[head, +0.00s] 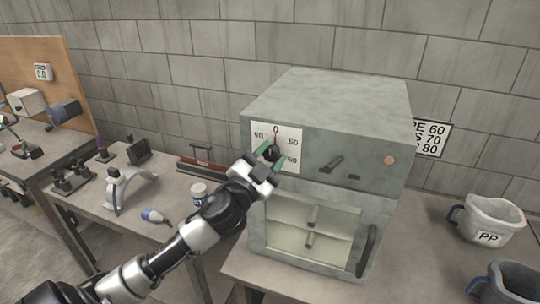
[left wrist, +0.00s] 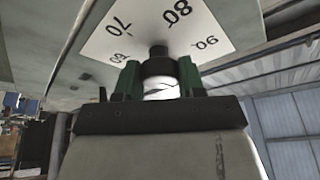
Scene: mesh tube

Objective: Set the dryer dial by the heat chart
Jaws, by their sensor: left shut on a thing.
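The grey-green dryer (head: 325,115) stands on a bench against the wall. Its dial (head: 271,152) sits on a white number plate (head: 292,135) at the upper left of its front. My left gripper (head: 269,160) is shut on the dial; in the left wrist view, the green fingers (left wrist: 158,78) flank the dark knob (left wrist: 158,64). Numbers including 70 and 80 show on the plate there. In the head view a thin dark mark runs from the knob towards the 0, but I cannot tell the exact setting. The heat chart (head: 434,137) on the wall is partly hidden by the dryer; 60, 70 and 80 show.
The dryer has a windowed lower door with a dark handle (head: 366,250) and a small lever (head: 331,164) above. A grey jug marked PP (head: 490,220) stands at right, another jug (head: 508,282) nearer. Tools crowd the left bench (head: 95,212).

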